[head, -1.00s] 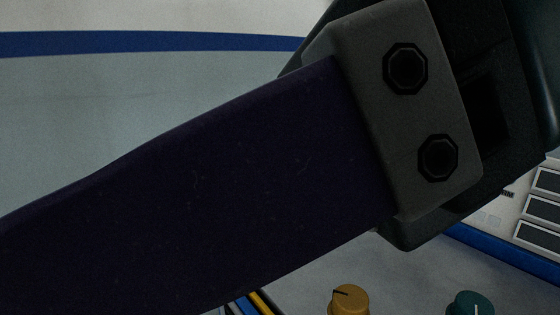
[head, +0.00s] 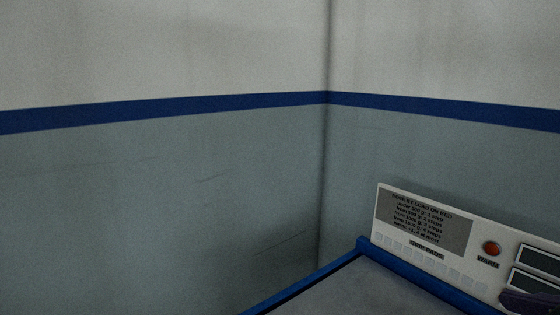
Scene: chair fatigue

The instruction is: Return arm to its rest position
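A dark purple piece (head: 530,303) shows at the lower right edge of the head view, in front of the panel's lower displays. It looks like the tip of a finger of my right gripper, but too little shows to be sure. Whether that gripper is open or shut cannot be seen. My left gripper is not in view.
A bench with a blue edge (head: 300,284) and a bare grey top (head: 375,292) fills the bottom. A white panel (head: 455,258) stands at its back with a printed grey sign (head: 421,222), a red button (head: 491,249) and dark displays (head: 538,257). Bare walls meet behind.

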